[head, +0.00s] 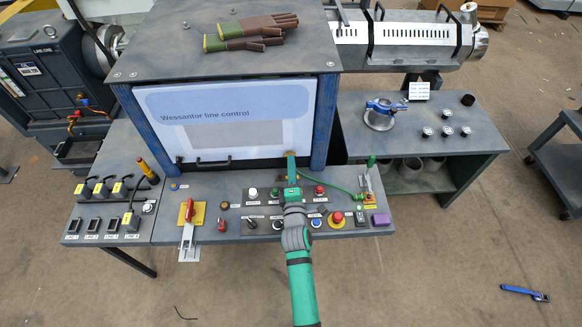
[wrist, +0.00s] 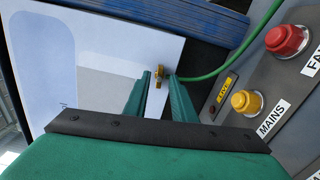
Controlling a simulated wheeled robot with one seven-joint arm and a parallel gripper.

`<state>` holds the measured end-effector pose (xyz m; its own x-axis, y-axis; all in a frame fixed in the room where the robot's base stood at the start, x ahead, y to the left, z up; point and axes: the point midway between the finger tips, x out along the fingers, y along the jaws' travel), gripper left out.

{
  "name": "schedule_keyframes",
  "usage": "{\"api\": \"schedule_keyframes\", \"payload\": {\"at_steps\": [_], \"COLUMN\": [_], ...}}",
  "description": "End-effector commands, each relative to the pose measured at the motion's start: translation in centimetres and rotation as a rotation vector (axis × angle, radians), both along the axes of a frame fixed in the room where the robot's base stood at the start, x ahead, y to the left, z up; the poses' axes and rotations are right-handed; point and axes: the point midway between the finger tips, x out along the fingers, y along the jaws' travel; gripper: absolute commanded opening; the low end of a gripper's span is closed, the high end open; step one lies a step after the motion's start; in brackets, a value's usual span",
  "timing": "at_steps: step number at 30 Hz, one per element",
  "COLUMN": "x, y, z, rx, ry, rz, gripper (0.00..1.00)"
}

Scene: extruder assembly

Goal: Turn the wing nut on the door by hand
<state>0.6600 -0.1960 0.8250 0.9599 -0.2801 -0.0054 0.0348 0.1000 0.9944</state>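The door is the white panel (head: 235,95) marked "Wessantor line control" on the blue-framed cabinet; it also shows in the wrist view (wrist: 105,55). The small brass wing nut (wrist: 159,75) is near the door's edge, between my fingertips. In the head view a yellow-brass piece (head: 291,156) shows at the door's lower right, just beyond my gripper (head: 292,172). In the wrist view my gripper (wrist: 159,80) has its two green fingers apart, one on each side of the nut, with narrow gaps. I see no clear contact.
Below the door lies a control panel with several buttons, including a yellow MAINS button (wrist: 245,102) and a red one (wrist: 286,40). A green cable (wrist: 225,62) runs close to my right finger. A black handle (head: 212,163) is on the door's lower edge.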

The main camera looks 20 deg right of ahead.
Motion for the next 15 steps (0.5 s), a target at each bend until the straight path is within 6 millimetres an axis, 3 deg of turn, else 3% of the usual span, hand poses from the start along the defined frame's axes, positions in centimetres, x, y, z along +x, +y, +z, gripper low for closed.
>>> {"api": "schedule_keyframes", "payload": {"at_steps": [15], "x": [1.0], "y": [0.26], "z": [0.06], "rx": [-0.029], "ry": [0.008], "rz": [0.007], "gripper": [0.24]}}
